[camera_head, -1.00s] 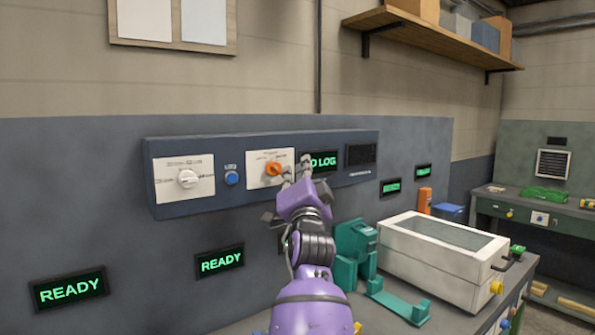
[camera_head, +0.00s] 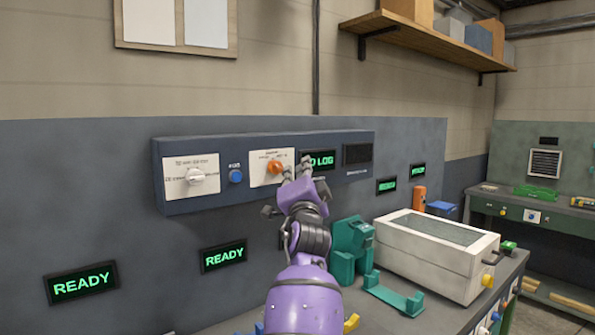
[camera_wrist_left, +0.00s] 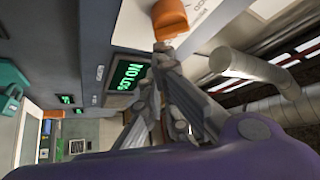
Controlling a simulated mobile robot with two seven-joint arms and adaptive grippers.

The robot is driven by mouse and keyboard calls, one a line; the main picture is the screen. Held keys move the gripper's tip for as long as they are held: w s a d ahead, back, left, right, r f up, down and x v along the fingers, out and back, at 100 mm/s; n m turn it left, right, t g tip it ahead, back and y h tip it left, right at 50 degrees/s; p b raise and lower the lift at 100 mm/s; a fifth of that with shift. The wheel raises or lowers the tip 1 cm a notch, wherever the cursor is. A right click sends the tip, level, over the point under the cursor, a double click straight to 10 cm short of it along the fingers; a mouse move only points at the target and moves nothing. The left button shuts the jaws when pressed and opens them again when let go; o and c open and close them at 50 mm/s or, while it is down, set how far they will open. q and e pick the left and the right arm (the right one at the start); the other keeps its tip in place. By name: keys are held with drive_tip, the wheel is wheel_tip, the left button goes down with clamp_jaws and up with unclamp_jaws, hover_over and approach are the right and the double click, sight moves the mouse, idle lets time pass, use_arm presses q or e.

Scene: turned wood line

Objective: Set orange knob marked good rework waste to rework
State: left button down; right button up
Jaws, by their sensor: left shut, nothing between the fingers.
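The orange knob (camera_head: 274,167) sits on a white plate (camera_head: 259,177) on the dark blue wall panel. It also shows in the left wrist view (camera_wrist_left: 169,17), at the top. The plate's markings are too small to read. My left gripper (camera_head: 297,166) is shut and empty, just right of the knob in the head view. In the left wrist view its fingertips (camera_wrist_left: 162,55) are close below the knob; I cannot tell whether they touch it. My right gripper does not show.
A white knob (camera_head: 195,176) and a blue button (camera_head: 235,176) are further left on the panel (camera_head: 262,142). A display reading "NO LOG" (camera_head: 322,160) is partly behind my fingers.

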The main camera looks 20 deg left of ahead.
use_arm(q)
drive_tip(key=shift+s+a+f, duration=0.1)
drive_tip(key=shift+a+f, duration=0.15)
drive_tip(key=shift+f, duration=0.45)
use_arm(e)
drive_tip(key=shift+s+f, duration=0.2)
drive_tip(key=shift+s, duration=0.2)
use_arm(q)
drive_tip(key=shift+s+f, duration=0.15)
drive_tip(key=shift+s, duration=0.05)
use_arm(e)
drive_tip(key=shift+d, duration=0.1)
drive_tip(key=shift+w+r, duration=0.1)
